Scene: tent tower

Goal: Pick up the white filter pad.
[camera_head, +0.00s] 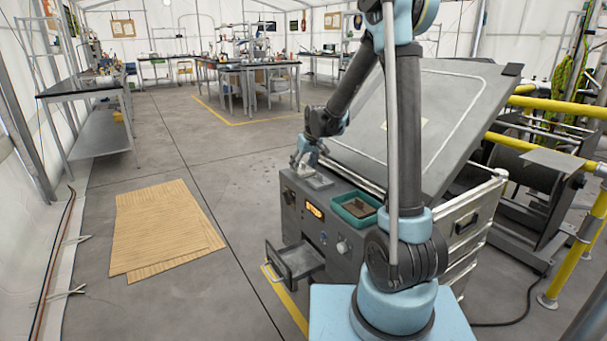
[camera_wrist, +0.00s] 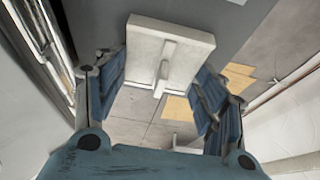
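The white filter pad (camera_wrist: 145,45) is a pale rectangular block with a raised upright grip in its middle, seen in the wrist view. In the head view a small pale grey square (camera_head: 319,182), which looks like the pad, lies on the top left corner of the dark machine. My gripper (camera_wrist: 163,88) is open, its blue fingers spread to the left and right of the pad's raised grip. In the head view my gripper (camera_head: 303,160) hangs just above that corner. I cannot tell whether the fingers touch the pad.
The machine (camera_head: 330,241) has a tilted lid (camera_head: 440,120) behind the pad and a green tray (camera_head: 345,214) to its right. An open drawer (camera_head: 296,262) juts from its front. Wooden sheets (camera_head: 160,225) lie on the floor at left. Yellow rails (camera_head: 555,105) stand at right.

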